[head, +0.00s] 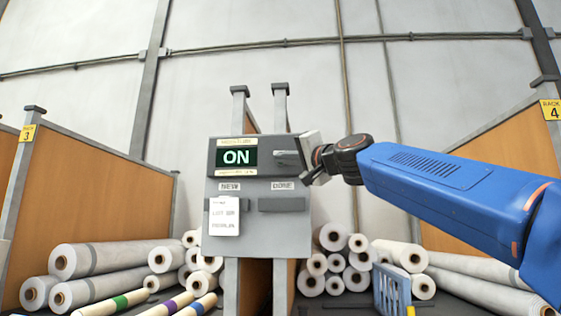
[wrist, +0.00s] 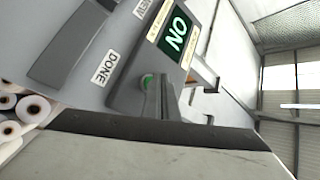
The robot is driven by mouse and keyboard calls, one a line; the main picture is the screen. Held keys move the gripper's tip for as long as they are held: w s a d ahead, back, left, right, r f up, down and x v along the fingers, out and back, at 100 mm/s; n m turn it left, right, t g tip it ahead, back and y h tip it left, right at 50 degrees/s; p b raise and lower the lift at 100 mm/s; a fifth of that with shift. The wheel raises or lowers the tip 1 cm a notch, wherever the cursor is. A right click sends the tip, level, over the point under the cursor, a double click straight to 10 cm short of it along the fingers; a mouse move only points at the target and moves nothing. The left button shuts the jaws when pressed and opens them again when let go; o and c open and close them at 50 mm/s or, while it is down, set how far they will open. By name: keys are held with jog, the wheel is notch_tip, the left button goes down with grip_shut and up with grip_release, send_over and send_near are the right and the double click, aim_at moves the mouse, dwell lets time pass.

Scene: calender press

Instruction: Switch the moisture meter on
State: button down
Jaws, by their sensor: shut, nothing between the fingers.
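The moisture meter (head: 222,172) is a grey box on posts, in the middle of the head view. Its dark display (head: 237,157) reads ON in bright letters, and this display also shows in the wrist view (wrist: 176,35). My gripper (head: 283,154) is shut and empty, at the meter's upper right, just right of the display. In the wrist view its closed fingers (wrist: 157,82) reach the grey panel beside a small green-lit spot (wrist: 147,82). The fingers partly hide that spot. I cannot tell whether they touch it.
Below the display are labels NEW (head: 229,186) and DONE (head: 283,185), with a white card (head: 224,217) in the left holder. Pale rolls (head: 110,257) lie on both sides. Orange partitions (head: 95,190) stand left and right. A blue slatted item (head: 392,290) is at lower right.

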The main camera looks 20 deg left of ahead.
jog(key=shift+s, duration=0.1)
jog(key=shift+s+d, duration=0.25)
jog(key=shift+s, duration=0.7)
jog(key=shift+s+d, duration=0.2)
jog(key=shift+s, duration=0.75)
jog(key=shift+s+d, duration=0.25)
jog(key=shift+s, duration=0.7)
jog(key=s+d+f+g+h, duration=0.15)
jog(key=d+f+h, duration=0.35)
jog(key=d+f, duration=1.1)
jog(key=s+d+f+t+h, duration=0.15)
jog(key=d+f+h, duration=0.35)
jog(key=d+f, duration=1.1)
jog(key=s+d+f+g+h, duration=0.2)
jog(key=s+d+f, duration=0.5)
jog(key=f, duration=0.6)
jog(key=s+d+f+g+h, duration=0.2)
jog(key=s+d+f, duration=0.5)
jog(key=f, duration=0.6)
jog(key=s+d+f+g+h, duration=0.2)
jog(key=s+d+f+h, duration=0.1)
jog(key=s+d+f, duration=0.4)
jog(key=s+f, duration=0.3)
jog(key=f, duration=0.3)
jog(key=shift+d, duration=0.15)
